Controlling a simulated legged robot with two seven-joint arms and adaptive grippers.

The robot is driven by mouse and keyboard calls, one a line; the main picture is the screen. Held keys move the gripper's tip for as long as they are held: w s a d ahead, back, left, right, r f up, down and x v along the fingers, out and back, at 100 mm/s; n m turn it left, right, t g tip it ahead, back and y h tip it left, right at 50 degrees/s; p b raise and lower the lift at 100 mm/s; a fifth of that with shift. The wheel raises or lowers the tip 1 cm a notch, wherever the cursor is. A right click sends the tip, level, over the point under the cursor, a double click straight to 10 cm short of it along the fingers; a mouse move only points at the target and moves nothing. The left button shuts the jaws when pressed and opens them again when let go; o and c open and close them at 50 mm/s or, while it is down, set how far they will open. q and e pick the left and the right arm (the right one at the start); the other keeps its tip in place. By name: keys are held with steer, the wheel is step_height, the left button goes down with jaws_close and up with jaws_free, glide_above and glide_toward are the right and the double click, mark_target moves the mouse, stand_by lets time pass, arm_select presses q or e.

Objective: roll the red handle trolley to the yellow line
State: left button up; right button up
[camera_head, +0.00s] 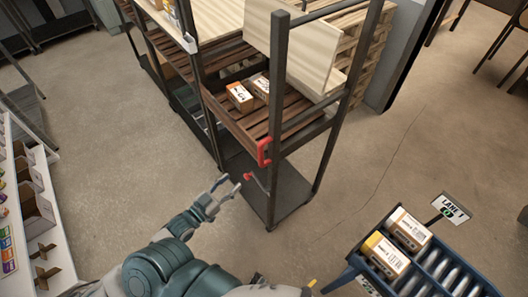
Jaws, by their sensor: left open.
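The trolley (277,110) is a tall dark metal frame with a slatted wooden shelf and a dark base, standing in the upper middle of the head view. A red handle (264,152) is fixed to its near corner post. A smaller red-tipped part (248,176) sits just below it. My left gripper (231,184) is open and empty, with its fingers spread, a little below and left of the red handle and apart from it. I cannot make out a yellow line on the floor.
Small cartons (240,96) and pale boards stand on the trolley. More shelving joins behind it at upper left. A white rack (52,215) stands at left. A blue roller lane (430,262) with cartons and a "LANE 1" sign stands at lower right. Open floor (365,165) lies right of the trolley.

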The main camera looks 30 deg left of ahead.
mark_target(259, 156)
arm_select(q)
steer(key=w+d, duration=0.1)
steer(key=w, duration=0.4)
steer(key=w+d+p, duration=0.1)
steer(key=w, duration=0.3)
steer(key=w+d, duration=0.1)
steer(key=w, duration=0.4)
steer(key=shift+w, duration=0.9)
steer(key=shift+f, duration=0.1)
steer(key=shift+a, duration=0.1)
jaws_close()
